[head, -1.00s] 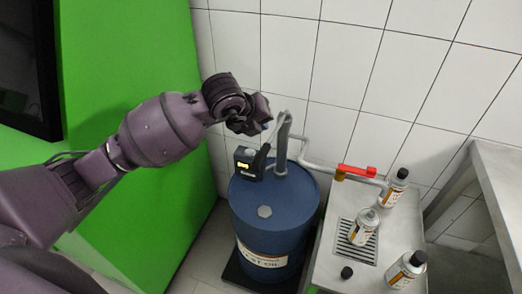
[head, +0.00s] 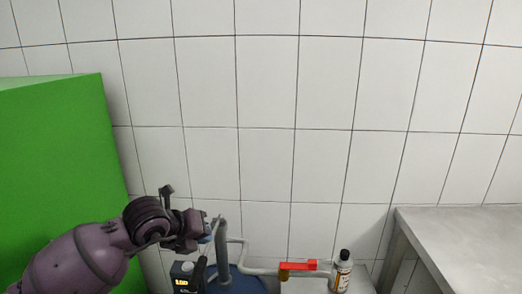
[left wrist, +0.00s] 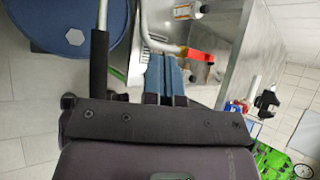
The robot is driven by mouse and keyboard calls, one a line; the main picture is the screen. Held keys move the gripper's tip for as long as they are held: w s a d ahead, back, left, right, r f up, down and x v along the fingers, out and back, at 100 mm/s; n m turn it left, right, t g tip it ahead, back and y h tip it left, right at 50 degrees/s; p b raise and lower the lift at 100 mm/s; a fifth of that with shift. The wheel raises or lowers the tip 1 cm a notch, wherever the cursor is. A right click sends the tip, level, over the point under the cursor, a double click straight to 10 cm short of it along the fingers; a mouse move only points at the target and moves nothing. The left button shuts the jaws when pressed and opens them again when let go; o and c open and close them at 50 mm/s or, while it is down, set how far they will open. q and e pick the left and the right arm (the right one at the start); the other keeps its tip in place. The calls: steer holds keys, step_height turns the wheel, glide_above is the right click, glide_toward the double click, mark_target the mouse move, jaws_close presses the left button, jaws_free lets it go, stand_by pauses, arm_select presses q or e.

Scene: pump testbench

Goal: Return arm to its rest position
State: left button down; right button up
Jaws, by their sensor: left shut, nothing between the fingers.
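My left gripper (head: 207,234) is at the lower left of the head view, beside the top of the grey pump pipe (head: 223,250). Whether it touches the pipe cannot be told from there. In the left wrist view its blue fingers (left wrist: 166,76) are together and empty. A pump handle with a black grip (left wrist: 99,62) stands left of the fingers, apart from them. The blue drum (left wrist: 60,22) with its hexagonal cap is at the upper left of that view. My right gripper is in neither view.
A red valve lever (head: 298,266) sits on the pipe right of the pump. A metal table (head: 465,232) is at the right, a green panel (head: 60,180) at the left. The tiled wall above is clear.

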arm_select(q)
steer(key=s+d+r+n+t+h, duration=0.1)
steer(key=s+d+r+h, duration=0.15)
steer(key=r+h, duration=0.35)
steer(key=s+d+r+t+h, duration=0.1)
steer(key=d+r+h, duration=0.3)
steer(key=r+h, duration=0.15)
steer(key=s+a+f+n+t+y, duration=0.1)
steer(key=a+f+n+t+y, duration=0.3)
steer(key=a+f+n+y, duration=0.5)
steer(key=a+f+n+t+y, duration=0.45)
steer(key=f+n, duration=0.35)
steer(key=n, duration=0.6)
steer(key=s+a+f+n+g+y, duration=0.1)
steer(key=s+a+f+n+g, duration=0.1)
steer(key=s+f, duration=0.5)
steer(key=s+a+f+n+g+y, duration=0.1)
steer(key=s+a+f+n+g, duration=0.1)
steer(key=s+f+n, duration=0.2)
steer(key=s+a+f+n+g+y, duration=0.1)
steer(key=s+a+f+n+g, duration=0.1)
steer(key=s+f, duration=0.8)
steer(key=shift+s+f+n+y, duration=0.35)
steer(key=shift+s+n+y, duration=0.05)
steer(key=shift+s, duration=0.15)
